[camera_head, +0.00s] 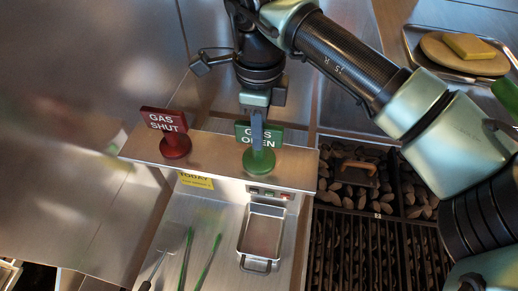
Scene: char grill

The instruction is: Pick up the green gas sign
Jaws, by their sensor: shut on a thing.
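The green gas sign (269,141), reading "GAS OPEN", stands upright on its round green base (258,162) on a metal shelf (215,156). My gripper (257,128) comes down from above and is shut on the sign's plate, covering part of its middle. The sign's base appears to rest on the shelf or sit just above it; I cannot tell which. A red sign (166,130) reading "GAS SHUT" stands on the same shelf to the left, apart from my gripper.
Below the shelf are a metal tray (263,236), a yellow note (196,180) and long green-handled tools (207,262). A charcoal grill (372,250) lies to the right, with a wooden-handled press (357,168). A plate with a yellow block (470,46) stands at the top right.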

